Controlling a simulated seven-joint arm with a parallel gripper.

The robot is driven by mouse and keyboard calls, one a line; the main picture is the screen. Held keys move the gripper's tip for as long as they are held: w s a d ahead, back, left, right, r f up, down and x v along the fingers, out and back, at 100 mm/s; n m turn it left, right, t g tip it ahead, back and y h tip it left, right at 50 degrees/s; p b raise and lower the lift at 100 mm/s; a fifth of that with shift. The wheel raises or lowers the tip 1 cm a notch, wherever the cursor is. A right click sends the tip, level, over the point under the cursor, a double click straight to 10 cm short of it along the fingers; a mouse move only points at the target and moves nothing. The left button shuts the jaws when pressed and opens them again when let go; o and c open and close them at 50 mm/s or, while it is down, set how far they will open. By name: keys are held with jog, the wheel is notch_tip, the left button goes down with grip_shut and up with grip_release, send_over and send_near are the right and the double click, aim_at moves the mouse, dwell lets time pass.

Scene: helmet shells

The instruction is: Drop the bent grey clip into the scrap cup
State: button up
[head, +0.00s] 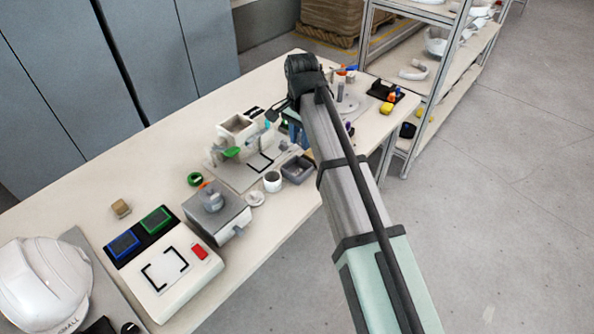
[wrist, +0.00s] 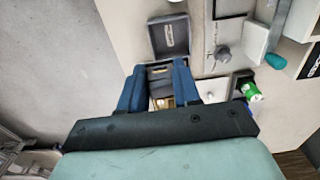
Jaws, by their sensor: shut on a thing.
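My gripper (wrist: 160,68) has two blue fingers, which close on a small grey piece (wrist: 159,74), apparently the bent clip. Its bend cannot be made out. In the head view my gripper (head: 294,128) is over the far half of the bench, partly hidden by my arm, and the clip cannot be seen there. A small white cup (head: 272,182), probably the scrap cup, stands on the near edge side of the bench, left of a dark grey tray (head: 297,178). The tray (wrist: 154,42) lies just beyond my fingertips in the wrist view.
A white box (head: 237,126) and a green part (head: 231,152) stand by a pale plate. A grey fixture block (head: 217,215) and a white lid (head: 256,199) are left of the cup. A white helmet (head: 42,285) is at lower left. Open floor lies beyond the bench edge.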

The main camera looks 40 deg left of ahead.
notch_tip(320, 180, down, 6)
jog(key=shift+r, duration=0.2)
dwell(0.3)
jog(key=o, duration=1.1)
jog(key=shift+r, duration=0.1)
notch_tip(320, 180, up, 14)
jog(key=shift+f, duration=0.15)
dwell(0.4)
